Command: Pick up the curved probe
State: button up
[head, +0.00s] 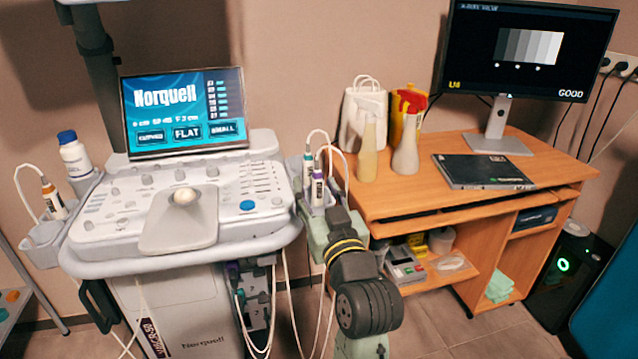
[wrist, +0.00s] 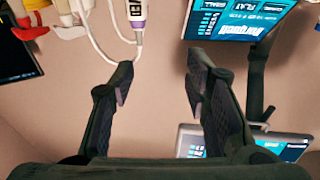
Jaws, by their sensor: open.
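Two probes stand in the holder on the right side of the ultrasound console in the head view: a purple-banded probe (head: 318,190) and a teal-banded probe (head: 307,168). An orange-banded probe (head: 53,200) stands in the left holder. Their labels are too small to tell which is the curved probe. In the wrist view my gripper (wrist: 160,82) is open, with nothing between its fingers. The purple-banded probe (wrist: 138,12) shows at the top edge there, apart from the fingers, with its white cable running down near the left fingertip. My fingers are not clear in the head view.
The console (head: 185,215) carries a screen (head: 185,110) and a white bottle (head: 74,155). White cables (head: 287,300) hang beside the console.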

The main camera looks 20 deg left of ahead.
aim_at(319, 180)
jog(key=shift+m+g+h, duration=0.3)
jog(key=shift+g+h, duration=0.1)
jog(key=shift+h, duration=0.4)
jog(key=w+f, duration=0.1)
jog(key=w+f+p, duration=0.1)
jog(key=w, duration=0.1)
jog(key=w+f, duration=0.1)
jog(key=w, duration=0.1)
jog(key=p+x, duration=0.2)
jog(key=x, duration=0.3)
jog(key=shift+w+a+r, duration=0.1)
jog(key=shift+a+r, duration=0.05)
jog(key=shift+a, duration=0.15)
jog(key=shift+w+a, duration=0.1)
jog(key=shift+w, duration=0.15)
jog(key=shift+c, duration=0.3)
grip_shut()
